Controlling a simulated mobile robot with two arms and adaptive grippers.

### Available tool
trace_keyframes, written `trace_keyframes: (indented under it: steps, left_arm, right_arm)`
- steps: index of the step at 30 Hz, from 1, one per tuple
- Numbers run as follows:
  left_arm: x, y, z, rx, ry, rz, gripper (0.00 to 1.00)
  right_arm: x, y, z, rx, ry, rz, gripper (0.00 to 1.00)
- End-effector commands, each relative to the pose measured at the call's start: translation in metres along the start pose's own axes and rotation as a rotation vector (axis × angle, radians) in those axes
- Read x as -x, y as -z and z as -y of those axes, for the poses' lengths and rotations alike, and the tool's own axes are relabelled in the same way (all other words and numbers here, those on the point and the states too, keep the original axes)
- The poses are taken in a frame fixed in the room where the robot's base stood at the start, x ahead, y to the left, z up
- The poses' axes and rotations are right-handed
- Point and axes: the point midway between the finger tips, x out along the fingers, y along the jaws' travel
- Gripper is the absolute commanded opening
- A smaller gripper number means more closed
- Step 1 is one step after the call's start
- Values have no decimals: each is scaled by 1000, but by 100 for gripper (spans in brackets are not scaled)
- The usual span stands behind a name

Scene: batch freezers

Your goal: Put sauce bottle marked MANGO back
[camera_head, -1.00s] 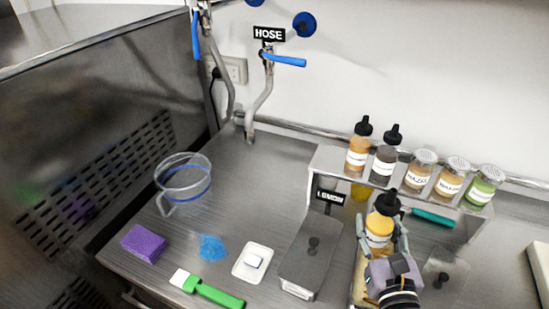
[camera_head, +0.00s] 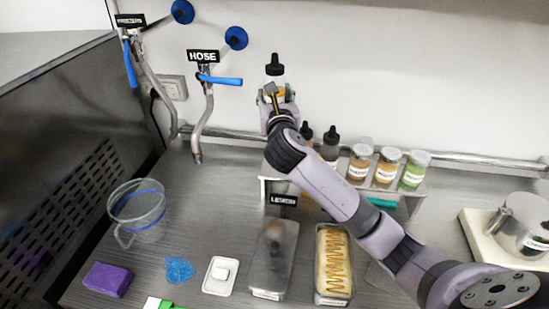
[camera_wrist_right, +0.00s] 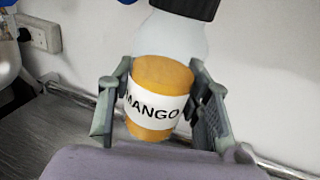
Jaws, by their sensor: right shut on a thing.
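The MANGO bottle (camera_wrist_right: 155,98) has orange sauce, a white label and a black cap. My right gripper (camera_head: 277,98) is shut on it and holds it raised in front of the back wall, left of and above the rack. In the right wrist view the fingers (camera_wrist_right: 158,105) clasp the bottle's sides. In the head view the gripper hides most of the bottle, but its black cap (camera_head: 275,64) shows. The small rack (camera_head: 437,182) holds several containers, among them a dark sauce bottle (camera_head: 330,144). My arm partly hides its left side. My left gripper is not in view.
Below the rack sit a lidded pan (camera_head: 270,268) by the LEMON sign (camera_head: 283,200) and a pan with orange drizzle (camera_head: 334,265). A clear pitcher (camera_head: 137,212), purple sponge (camera_head: 108,279) and white dish (camera_head: 220,277) are at left. A scale (camera_head: 480,238) stands at right.

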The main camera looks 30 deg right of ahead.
Motion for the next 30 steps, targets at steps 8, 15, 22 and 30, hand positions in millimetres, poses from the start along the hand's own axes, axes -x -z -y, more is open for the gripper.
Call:
trace_keyframes:
  steps: [8,15,22,30]
  left_arm:
    - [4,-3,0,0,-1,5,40]
    - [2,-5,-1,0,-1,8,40]
    - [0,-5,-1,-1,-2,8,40]
    - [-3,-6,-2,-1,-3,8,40]
  right_arm:
    - [1,79,0,3,0,-7,12]
    - [1,128,0,3,-1,-4,12]
    - [0,149,0,2,0,-2,12]
    - [0,180,0,2,-1,0,12]
